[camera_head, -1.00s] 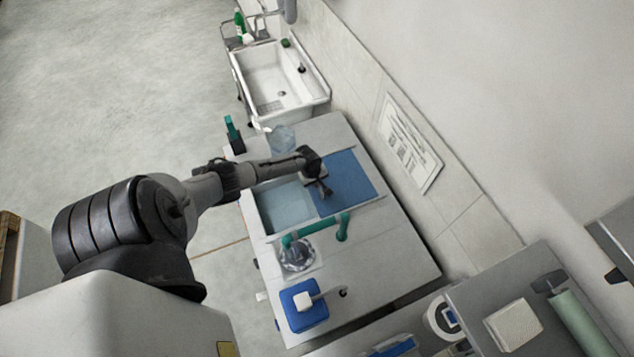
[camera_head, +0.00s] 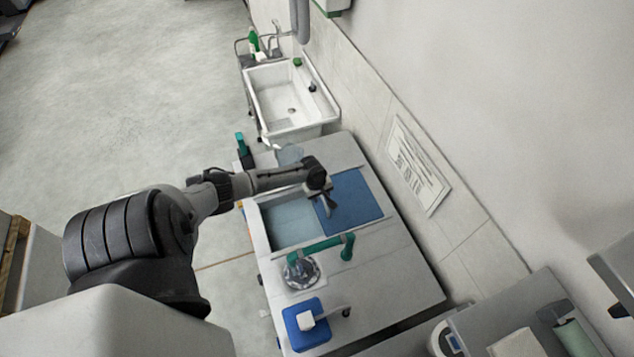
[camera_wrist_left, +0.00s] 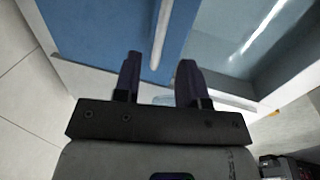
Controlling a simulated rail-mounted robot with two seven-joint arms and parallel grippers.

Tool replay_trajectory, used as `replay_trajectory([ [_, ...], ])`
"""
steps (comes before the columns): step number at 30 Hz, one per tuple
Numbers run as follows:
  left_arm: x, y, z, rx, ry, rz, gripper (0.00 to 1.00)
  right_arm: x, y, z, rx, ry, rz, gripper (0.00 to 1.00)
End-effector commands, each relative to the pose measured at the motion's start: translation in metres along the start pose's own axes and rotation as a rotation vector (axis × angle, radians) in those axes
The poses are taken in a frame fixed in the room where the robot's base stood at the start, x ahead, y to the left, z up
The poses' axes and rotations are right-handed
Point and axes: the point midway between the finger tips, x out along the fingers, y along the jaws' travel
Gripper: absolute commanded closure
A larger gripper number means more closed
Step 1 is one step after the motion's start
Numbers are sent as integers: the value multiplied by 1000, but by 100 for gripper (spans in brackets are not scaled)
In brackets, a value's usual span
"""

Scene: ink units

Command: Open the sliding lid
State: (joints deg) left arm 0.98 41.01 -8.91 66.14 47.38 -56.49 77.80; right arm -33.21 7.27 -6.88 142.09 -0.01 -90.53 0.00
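The sliding lid is a flat blue panel (camera_head: 362,198) on the right part of a grey-topped unit in the head view. Left of it is an uncovered pale-blue well (camera_head: 287,224), so the lid stands partly open. My left gripper (camera_head: 330,207) is over the lid's left edge. In the left wrist view its two dark fingers (camera_wrist_left: 160,82) are apart. A pale upright bar (camera_wrist_left: 161,38) along the edge of the blue lid (camera_wrist_left: 105,28) lines up with the gap between them. I cannot tell whether the fingers touch it. My right gripper is not in view.
A green pipe (camera_head: 318,247) crosses the unit's top just in front of the well. A blue box (camera_head: 306,326) stands nearer. A white sink (camera_head: 290,100) is behind the unit, and the wall (camera_head: 480,120) rises on the right.

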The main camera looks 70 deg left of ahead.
Motion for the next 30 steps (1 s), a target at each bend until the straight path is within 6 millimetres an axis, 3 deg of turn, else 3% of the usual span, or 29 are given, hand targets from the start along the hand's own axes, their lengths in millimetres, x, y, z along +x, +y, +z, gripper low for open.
replay_trajectory([
  [6, -43, 0, 0, 3, 2, 1, 62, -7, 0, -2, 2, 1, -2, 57],
  [15, -81, 0, 0, 1, 0, 0, 62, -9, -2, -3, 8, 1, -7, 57],
  [30, -91, 0, 0, 0, 0, 0, 62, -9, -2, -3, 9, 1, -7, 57],
])
